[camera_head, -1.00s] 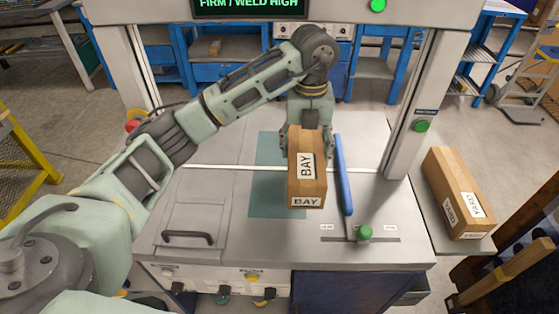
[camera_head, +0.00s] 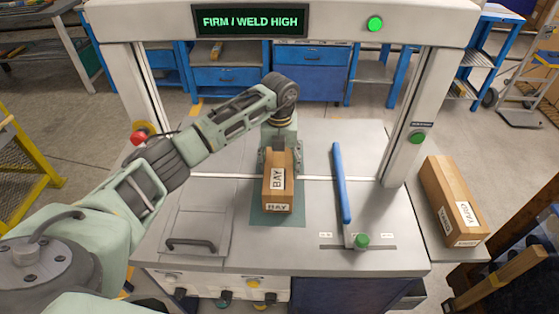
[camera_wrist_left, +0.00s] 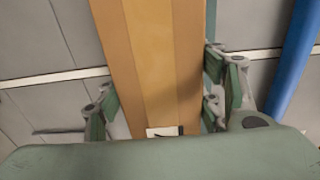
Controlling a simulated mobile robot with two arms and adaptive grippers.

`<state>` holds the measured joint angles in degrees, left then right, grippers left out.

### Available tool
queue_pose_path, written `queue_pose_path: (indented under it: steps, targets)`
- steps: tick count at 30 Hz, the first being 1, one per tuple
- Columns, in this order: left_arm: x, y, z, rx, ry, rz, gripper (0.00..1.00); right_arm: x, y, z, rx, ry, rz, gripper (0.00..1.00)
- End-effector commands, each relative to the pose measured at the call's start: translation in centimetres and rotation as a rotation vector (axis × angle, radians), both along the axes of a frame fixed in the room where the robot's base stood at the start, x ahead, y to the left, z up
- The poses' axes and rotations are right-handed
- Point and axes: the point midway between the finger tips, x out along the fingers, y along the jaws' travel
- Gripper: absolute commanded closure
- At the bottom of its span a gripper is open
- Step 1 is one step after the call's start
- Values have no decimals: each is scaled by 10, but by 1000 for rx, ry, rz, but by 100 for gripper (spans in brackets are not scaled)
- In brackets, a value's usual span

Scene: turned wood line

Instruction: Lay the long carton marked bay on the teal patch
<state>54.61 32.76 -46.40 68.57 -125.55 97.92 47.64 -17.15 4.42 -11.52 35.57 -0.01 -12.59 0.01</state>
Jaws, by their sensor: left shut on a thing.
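The long carton marked BAY (camera_head: 278,196) is brown, with white labels on its top and near end. It is over the teal patch (camera_head: 293,217), which shows around its near end and sides. I cannot tell whether the carton touches the patch. My left gripper (camera_head: 279,148) is shut on the carton from above, towards its far end. In the left wrist view the carton (camera_wrist_left: 160,55) runs between the fingers, with a finger on each side. My right gripper is in neither view.
A blue bar (camera_head: 342,185) stands right of the patch, with a green knob (camera_head: 361,240) near it. A carton marked YARD (camera_head: 449,197) lies on a side shelf at the right. A frame with a lit display (camera_head: 250,21) spans the bench. A handled panel (camera_head: 192,240) is at left.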

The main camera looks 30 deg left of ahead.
Motion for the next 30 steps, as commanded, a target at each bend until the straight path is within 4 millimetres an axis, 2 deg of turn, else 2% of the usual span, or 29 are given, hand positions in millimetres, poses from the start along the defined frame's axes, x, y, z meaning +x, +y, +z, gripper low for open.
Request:
queue_pose_path:
  steps: [10, 11, 16, 26, 30]
  targets:
    - [2, 0, -2, -2, -5, 0, 84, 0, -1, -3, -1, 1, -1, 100]
    - [1, 0, -2, -1, -4, 0, 35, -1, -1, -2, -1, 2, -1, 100]
    - [1, 0, -2, -1, -3, 0, 20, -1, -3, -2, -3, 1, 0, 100]
    - [1, 0, -1, -1, -3, 0, 19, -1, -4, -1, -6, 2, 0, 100]
    - [2, 0, 9, -1, -6, -1, 19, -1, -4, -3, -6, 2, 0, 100]
